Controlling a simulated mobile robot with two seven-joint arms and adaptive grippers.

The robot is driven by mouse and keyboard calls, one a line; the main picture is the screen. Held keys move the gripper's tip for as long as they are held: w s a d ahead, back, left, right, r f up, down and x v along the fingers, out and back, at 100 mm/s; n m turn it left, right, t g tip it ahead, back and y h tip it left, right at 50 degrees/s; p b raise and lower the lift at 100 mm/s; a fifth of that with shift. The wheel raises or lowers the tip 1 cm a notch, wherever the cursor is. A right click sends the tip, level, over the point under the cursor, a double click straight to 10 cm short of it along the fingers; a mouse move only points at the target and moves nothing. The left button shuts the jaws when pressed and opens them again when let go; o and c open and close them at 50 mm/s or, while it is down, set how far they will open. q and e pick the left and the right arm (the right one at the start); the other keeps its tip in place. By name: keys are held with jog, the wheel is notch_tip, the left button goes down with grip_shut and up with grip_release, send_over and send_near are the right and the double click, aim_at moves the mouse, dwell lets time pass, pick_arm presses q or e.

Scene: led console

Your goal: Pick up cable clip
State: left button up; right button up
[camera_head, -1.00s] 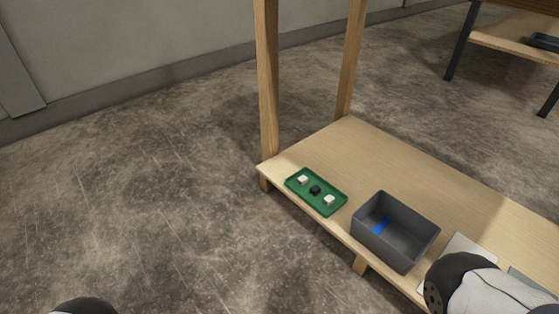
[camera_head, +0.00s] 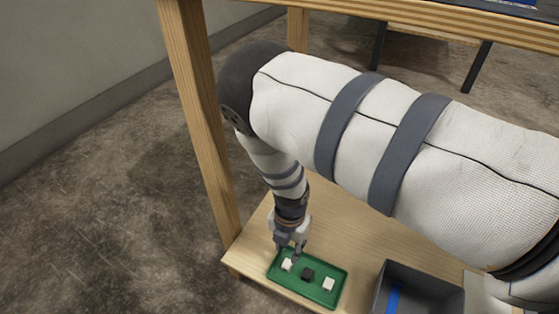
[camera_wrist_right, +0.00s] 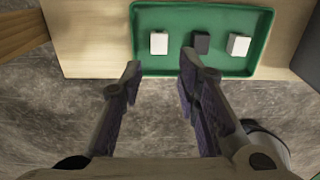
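A green tray (camera_head: 316,292) holds two small white pieces and a black one in a row. In the head view these are the left white piece (camera_head: 287,264), the black piece (camera_head: 308,274) and the right white piece (camera_head: 329,284). I cannot tell which one is the cable clip. My right gripper (camera_head: 289,252) points down at the tray's left end, close to the left white piece. In the right wrist view its fingers (camera_wrist_right: 160,62) are apart and empty, with the left white piece (camera_wrist_right: 159,43) beyond the gap between them. My left gripper is out of view.
The tray lies on a low wooden shelf (camera_head: 360,240). A grey bin (camera_head: 440,287) with a blue item (camera_head: 393,298) in it stands right of the tray. A wooden post (camera_head: 205,130) rises left of my right arm, and a wooden board crosses above it.

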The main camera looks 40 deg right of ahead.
jog(key=b, duration=0.1)
send_over(287, 265)
jog(key=f, duration=0.4)
jog(key=shift+s+f, duration=0.2)
jog(key=f+b, duration=0.1)
jog(key=f, duration=0.1)
jog(key=f+b, duration=0.1)
jog(key=f, duration=0.2)
jog(key=shift+w+a, duration=0.1)
jog(key=shift+w, duration=0.1)
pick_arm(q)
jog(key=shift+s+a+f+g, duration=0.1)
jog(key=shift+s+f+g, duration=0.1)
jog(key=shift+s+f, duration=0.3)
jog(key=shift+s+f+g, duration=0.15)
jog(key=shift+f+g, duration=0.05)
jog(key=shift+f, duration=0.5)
pick_arm(e)
jog(key=shift+r, duration=0.15)
jog(key=shift+c, duration=0.2)
jog(key=c, duration=0.5)
